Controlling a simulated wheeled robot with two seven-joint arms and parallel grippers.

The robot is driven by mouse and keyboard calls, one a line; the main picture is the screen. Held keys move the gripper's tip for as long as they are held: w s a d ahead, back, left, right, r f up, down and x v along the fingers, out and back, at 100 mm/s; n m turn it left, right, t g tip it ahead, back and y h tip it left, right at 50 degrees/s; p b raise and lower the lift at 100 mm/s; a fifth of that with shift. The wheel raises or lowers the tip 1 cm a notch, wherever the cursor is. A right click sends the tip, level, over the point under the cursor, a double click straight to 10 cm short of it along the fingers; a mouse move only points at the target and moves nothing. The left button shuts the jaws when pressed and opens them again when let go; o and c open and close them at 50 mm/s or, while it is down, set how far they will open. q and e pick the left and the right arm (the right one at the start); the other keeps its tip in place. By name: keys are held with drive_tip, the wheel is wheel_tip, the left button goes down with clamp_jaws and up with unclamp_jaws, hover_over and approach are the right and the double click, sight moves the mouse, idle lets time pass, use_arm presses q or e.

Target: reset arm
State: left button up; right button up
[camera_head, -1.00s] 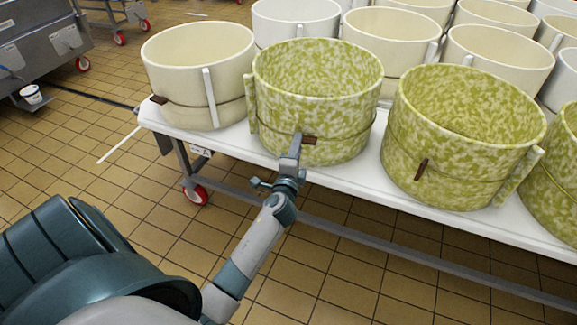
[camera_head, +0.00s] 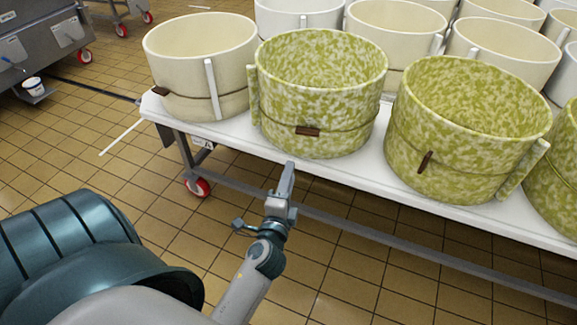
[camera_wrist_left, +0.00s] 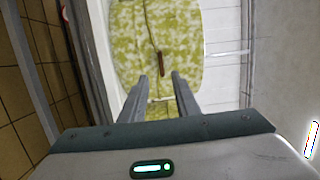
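My left gripper (camera_head: 288,172) is in front of the white table's near edge in the head view, apart from the vats. In the left wrist view its two fingers (camera_wrist_left: 160,88) stand apart with a gap between them and nothing held. Ahead of it is a green-mottled vat (camera_head: 318,95) with a brown tab (camera_head: 307,131) on its band. The same vat (camera_wrist_left: 130,50) and brown tab (camera_wrist_left: 160,64) show beyond the fingertips in the left wrist view. My right gripper is not in view.
The white table (camera_head: 360,168) holds several cream and green-mottled vats, including a cream vat (camera_head: 190,50) at the left and another green vat (camera_head: 450,120) at the right. A grey metal machine (camera_head: 35,35) stands at the far left. Tiled floor (camera_head: 90,160) is open left of the table.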

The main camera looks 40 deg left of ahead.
use_arm(q)
drive_tip(key=shift+s, duration=0.1)
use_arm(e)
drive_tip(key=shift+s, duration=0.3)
